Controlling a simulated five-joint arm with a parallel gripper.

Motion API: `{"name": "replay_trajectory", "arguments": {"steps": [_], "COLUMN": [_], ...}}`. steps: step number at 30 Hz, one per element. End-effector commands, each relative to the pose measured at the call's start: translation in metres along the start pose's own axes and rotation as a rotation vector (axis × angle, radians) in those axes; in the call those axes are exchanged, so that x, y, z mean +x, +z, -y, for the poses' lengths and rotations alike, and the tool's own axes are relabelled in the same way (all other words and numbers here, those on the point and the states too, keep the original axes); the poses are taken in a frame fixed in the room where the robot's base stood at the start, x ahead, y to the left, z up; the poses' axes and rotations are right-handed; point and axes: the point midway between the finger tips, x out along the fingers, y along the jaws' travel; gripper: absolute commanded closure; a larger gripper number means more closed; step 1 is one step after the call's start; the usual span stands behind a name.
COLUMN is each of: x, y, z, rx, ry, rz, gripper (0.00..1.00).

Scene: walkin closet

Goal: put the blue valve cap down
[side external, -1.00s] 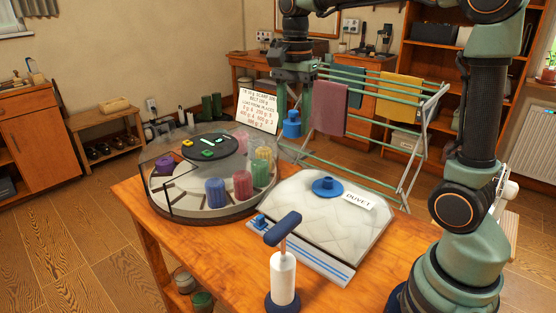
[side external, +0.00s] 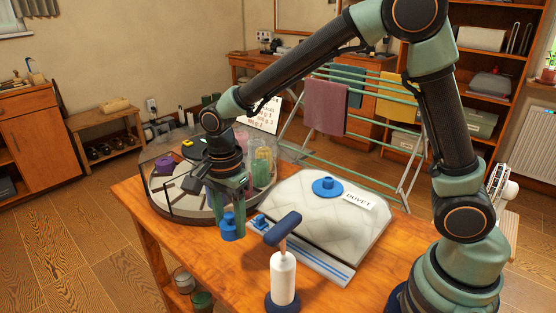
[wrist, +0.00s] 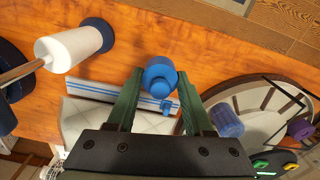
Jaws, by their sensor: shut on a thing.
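The blue valve cap (side external: 229,230) is held between the fingers of my gripper (side external: 232,226), low over the wooden table (side external: 190,248), between the round clear-walled carousel and the duvet bag. I cannot tell whether its underside touches the wood. In the wrist view the cap (wrist: 160,72) sits between the two green fingertips, with its narrower knob facing the camera. The white duvet bag (side external: 300,205) lies flat to the right, with a round blue valve (side external: 327,187) on top and a blue slider (side external: 260,221) at its striped edge.
A white hand pump (side external: 283,278) with a dark blue handle stands upright at the table's front. The carousel (side external: 178,212) at left holds several coloured cylinders. A drying rack (side external: 375,75) with towels stands behind. Bare wood shows at the table's front left.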

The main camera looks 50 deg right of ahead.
Motion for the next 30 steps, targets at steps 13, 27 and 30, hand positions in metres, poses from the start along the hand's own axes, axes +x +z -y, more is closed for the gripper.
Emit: {"name": "replay_trajectory", "arguments": {"steps": [13,27,30], "x": [0.076,0.114,0.114], "y": [0.000,0.000,0.000], "z": [0.000,0.000,0.000], "rx": [0.000,0.000,0.000], "ry": [0.001,-0.001,-0.001], "rz": [0.000,0.000,0.000], "gripper": [1.00,1.00,1.00]}}
